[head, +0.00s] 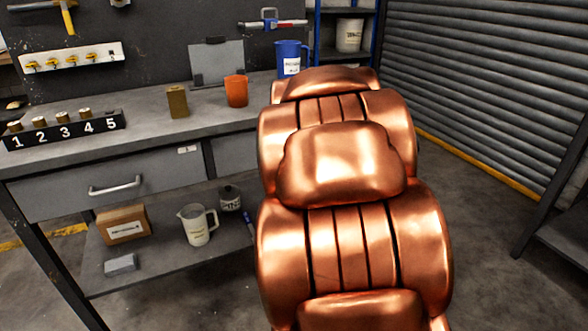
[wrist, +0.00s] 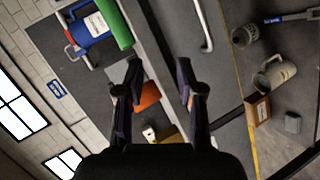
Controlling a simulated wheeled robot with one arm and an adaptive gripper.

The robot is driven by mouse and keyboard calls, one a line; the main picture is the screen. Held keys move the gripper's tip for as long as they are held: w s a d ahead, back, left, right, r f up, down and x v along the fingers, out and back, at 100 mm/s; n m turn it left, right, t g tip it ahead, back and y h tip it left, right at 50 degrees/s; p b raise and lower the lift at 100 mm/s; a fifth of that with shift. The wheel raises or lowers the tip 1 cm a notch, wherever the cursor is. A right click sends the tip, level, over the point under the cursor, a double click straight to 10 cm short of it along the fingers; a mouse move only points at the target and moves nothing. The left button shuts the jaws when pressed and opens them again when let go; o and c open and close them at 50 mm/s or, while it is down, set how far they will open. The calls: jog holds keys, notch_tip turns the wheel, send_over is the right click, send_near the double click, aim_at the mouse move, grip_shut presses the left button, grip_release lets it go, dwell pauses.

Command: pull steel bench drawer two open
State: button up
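The steel bench (head: 150,153) has two drawers side by side, and both look shut. The left drawer (head: 60,190) shows a bar handle (head: 115,186) and a small label. The right drawer (head: 232,155) is mostly hidden behind my copper arm in the head view. In the wrist view a pale bar handle (wrist: 203,25) on a grey drawer front shows at the top, apparently the right drawer's. My gripper (wrist: 158,78) is open and empty, with the handle beyond its fingers and apart from them. My gripper is hidden in the head view.
On the bench top stand a numbered block (head: 65,130), a tan block (head: 177,101), an orange cup (head: 236,91) and a blue jug (head: 290,58). The lower shelf holds a box (head: 124,228), a mug (head: 197,225) and a can (head: 230,198).

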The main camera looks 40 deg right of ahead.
jog(key=w+d+f+n+t+y+b, duration=0.1)
jog(key=d+f+n+t+b, duration=0.15)
jog(key=f+b, duration=0.25)
jog(key=w+d+f+n+t+y+b, duration=0.1)
jog(key=d+f+n+y+b, duration=0.1)
jog(key=f+n+b, duration=0.3)
jog(key=shift+m+t, duration=0.25)
jog(key=shift+a+f+b+x, duration=0.15)
jog(key=shift+b+x, duration=0.3)
jog(key=shift+x, duration=0.85)
jog(key=shift+a+f+b+x, duration=0.15)
jog(key=shift+b+x, duration=0.35)
jog(key=shift+x, duration=0.8)
jog(key=shift+a+f+b+x, duration=0.15)
jog(key=shift+b+x, duration=0.3)
jog(key=shift+x, duration=0.85)
jog(key=shift+d, duration=0.1)
grip_shut()
